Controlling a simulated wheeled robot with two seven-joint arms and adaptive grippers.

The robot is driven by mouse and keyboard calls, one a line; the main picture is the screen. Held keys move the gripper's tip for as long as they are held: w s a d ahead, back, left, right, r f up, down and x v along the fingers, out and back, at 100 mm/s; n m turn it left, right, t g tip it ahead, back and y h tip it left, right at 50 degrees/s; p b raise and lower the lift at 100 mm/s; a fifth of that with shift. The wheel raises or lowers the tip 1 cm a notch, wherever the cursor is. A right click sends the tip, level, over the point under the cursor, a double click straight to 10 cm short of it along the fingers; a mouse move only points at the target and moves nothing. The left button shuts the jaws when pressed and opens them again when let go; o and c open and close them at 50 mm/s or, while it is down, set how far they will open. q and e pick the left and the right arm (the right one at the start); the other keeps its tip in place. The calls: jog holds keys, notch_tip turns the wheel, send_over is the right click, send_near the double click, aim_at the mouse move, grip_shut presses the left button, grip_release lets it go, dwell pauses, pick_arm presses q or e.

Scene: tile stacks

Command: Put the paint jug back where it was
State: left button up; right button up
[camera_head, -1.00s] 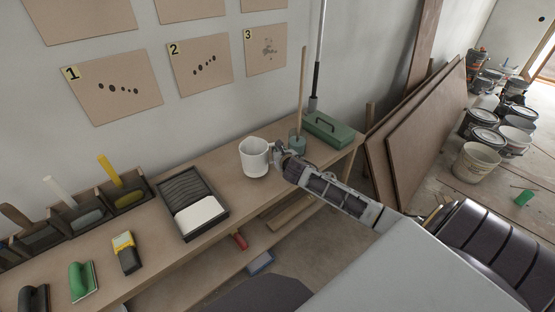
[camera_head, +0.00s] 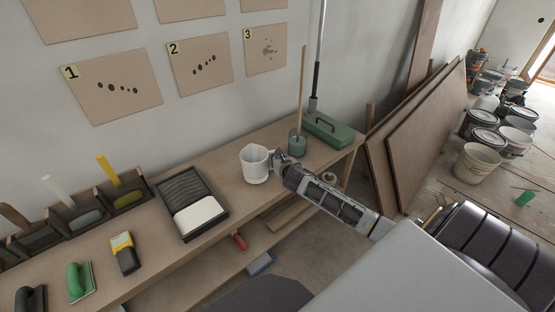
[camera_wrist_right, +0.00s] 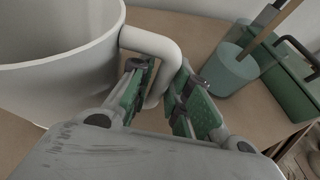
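The paint jug (camera_head: 254,166) is a white, open-topped jug at the bench's right half in the head view, roughly upright. In the right wrist view the jug (camera_wrist_right: 60,75) fills the upper left, its loop handle facing me. My right gripper (camera_head: 280,160) reaches in from the right. In the wrist view its green-padded fingers (camera_wrist_right: 167,85) lie on both sides of the handle and seem shut on it. The jug's underside is hidden, so I cannot tell whether it touches the bench. My left gripper is not in view.
A glass pot (camera_head: 297,145) with a stick and a green toolbox (camera_head: 328,130) stand just right of the jug. A paint tray (camera_head: 221,210) lies to its left. Bare bench top (camera_head: 222,157) shows behind the jug. Boards (camera_head: 425,135) lean right of the bench.

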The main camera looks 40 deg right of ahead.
jog(key=shift+o, duration=0.9)
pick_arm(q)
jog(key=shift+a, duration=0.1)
pick_arm(e)
jog(key=shift+r, duration=0.15)
jog(key=shift+s, duration=0.1)
jog(key=shift+v, duration=0.8)
jog(key=shift+p+v, duration=0.35)
jog(key=shift+v, duration=0.75)
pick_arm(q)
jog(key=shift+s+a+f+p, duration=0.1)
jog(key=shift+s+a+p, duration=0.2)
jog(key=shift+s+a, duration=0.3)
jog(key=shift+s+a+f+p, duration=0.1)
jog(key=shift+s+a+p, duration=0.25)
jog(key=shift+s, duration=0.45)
pick_arm(e)
jog(key=v, duration=0.8)
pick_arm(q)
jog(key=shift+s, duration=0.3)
